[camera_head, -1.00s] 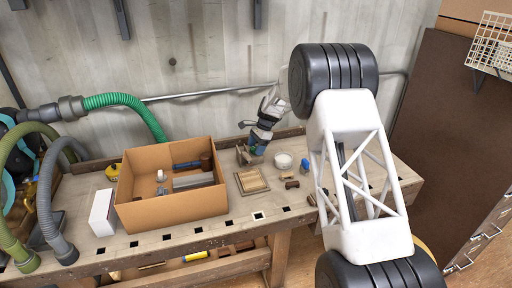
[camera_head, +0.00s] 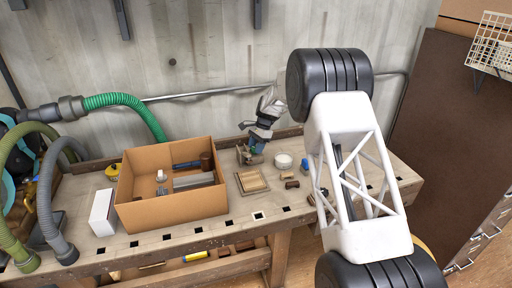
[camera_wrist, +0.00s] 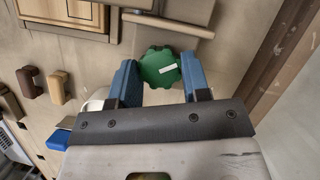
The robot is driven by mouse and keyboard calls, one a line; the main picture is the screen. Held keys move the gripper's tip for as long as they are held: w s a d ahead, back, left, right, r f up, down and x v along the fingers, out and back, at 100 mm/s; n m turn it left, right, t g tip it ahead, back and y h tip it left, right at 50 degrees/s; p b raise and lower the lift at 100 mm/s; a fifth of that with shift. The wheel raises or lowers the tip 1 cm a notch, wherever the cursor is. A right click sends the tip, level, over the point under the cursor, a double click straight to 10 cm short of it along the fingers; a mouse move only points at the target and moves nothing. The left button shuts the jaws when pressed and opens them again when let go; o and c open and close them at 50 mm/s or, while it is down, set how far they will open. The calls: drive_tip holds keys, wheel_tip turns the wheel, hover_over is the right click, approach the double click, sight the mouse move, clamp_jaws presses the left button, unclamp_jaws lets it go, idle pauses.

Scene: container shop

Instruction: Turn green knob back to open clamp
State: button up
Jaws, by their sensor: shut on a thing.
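The green knob (camera_wrist: 159,67) with a lobed rim and a small white mark sits between the two blue fingers of my gripper (camera_wrist: 158,63) in the wrist view. The fingers are shut on the knob from both sides. The grey-brown clamp (camera_wrist: 172,14) lies just beyond the knob, partly cut off by the picture edge. In the head view my gripper (camera_head: 258,140) points down at the clamp (camera_head: 243,156) at the back of the workbench. The knob is mostly hidden there, and the jaw gap cannot be made out.
An open cardboard box (camera_head: 172,212) with tools stands left of the clamp on the workbench (camera_head: 170,240). A wooden frame (camera_head: 252,181) lies in front of the clamp. A white round container (camera_head: 283,161) and a blue item (camera_head: 304,166) stand to its right.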

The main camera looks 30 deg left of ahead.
drive_tip(key=shift+n+h, duration=0.5)
drive_tip(key=shift+n, duration=0.8)
drive_tip(key=o, duration=0.9)
drive_tip(key=shift+o, duration=0.2)
drive_tip(key=shift+m, duration=0.3)
drive_tip(key=shift+m+t+y, duration=0.3)
drive_tip(key=shift+m+y, duration=0.5)
drive_tip(key=shift+m, duration=1.2)
drive_tip(key=shift+v, duration=1.15)
drive_tip(key=s+d+r+t+h, duration=0.1)
drive_tip(key=s+d+r+t, duration=0.1)
drive_tip(key=d+r, duration=0.8)
drive_tip(key=s+d+r+t+h, duration=0.1)
drive_tip(key=s+d+r+t, duration=0.1)
drive_tip(key=d+r, duration=0.7)
drive_tip(key=shift+s+d+r, duration=0.15)
drive_tip(key=shift+d+r, duration=0.25)
drive_tip(key=shift+d, duration=0.05)
